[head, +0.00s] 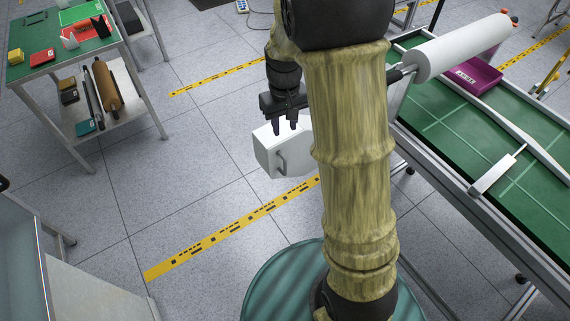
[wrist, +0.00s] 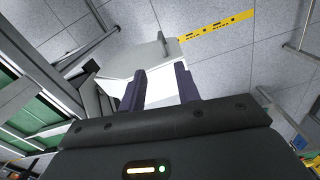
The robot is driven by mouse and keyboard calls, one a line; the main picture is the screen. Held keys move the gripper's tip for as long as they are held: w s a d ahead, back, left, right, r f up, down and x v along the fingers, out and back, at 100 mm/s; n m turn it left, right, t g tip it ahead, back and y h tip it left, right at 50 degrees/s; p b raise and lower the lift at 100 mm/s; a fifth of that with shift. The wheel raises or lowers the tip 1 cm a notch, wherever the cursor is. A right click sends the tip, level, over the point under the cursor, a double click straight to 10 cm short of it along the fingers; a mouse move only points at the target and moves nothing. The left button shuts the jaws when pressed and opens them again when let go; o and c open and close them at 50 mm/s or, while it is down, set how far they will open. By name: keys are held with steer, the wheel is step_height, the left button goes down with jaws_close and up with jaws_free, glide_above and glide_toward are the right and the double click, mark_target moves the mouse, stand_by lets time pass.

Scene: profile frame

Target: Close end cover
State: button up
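The end cover (head: 264,155) is a white box-like piece with a grey face and a dark bar handle at the left of my arm in the head view. It stands out from the left side of the green-topped frame (head: 440,130), and my arm hides where they join. In the wrist view the cover (wrist: 150,55) shows as a pale grey panel and white surface beyond the fingers. My gripper (head: 285,127) points down just above the cover's top.
A white roll (head: 462,47) lies over the frame's far end, with a magenta bin (head: 472,76) beside it. A white latch-like bar (head: 497,172) lies on the green top. A cart (head: 70,60) with small items stands upper left. Open floor lies left of the cover.

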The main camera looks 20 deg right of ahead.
mark_target(285, 159)
steer(key=shift+f, duration=0.1)
step_height(285, 159, down, 17)
steer(key=shift+f, duration=0.1)
stand_by(0.7)
jaws_close()
